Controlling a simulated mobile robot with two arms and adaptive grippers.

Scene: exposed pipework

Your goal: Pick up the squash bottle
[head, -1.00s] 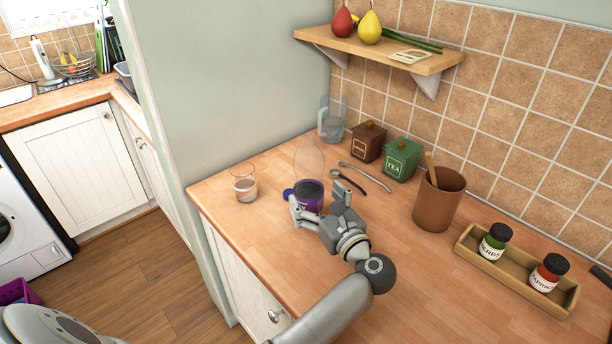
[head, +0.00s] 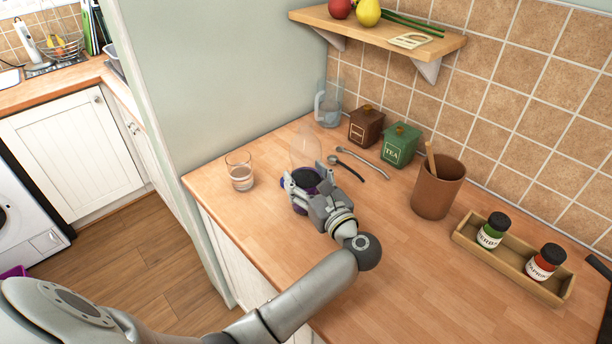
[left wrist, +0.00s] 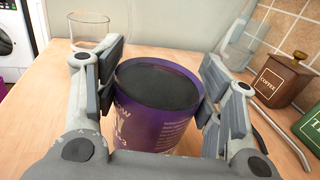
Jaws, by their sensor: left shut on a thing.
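The squash bottle (head: 306,150) stands on the wooden worktop, with a clear upper part and a purple lower part around dark contents. My left gripper (head: 305,178) is shut on its lower part, one finger on each side, and hides much of it. In the left wrist view, the purple label (left wrist: 155,125) with pale lettering sits between the fingers, and a dark round surface shows at its top. A small blue patch shows beside the left finger in the head view; I cannot tell what it is. My right gripper is not in view.
A glass tumbler (head: 240,172) stands left of the bottle. Behind are a clear jug (head: 328,105), a brown coffee box (head: 366,126), a green tea box (head: 400,146) and two utensils. A brown pot (head: 437,188) and spice tray (head: 480,252) stand right. The front worktop is clear.

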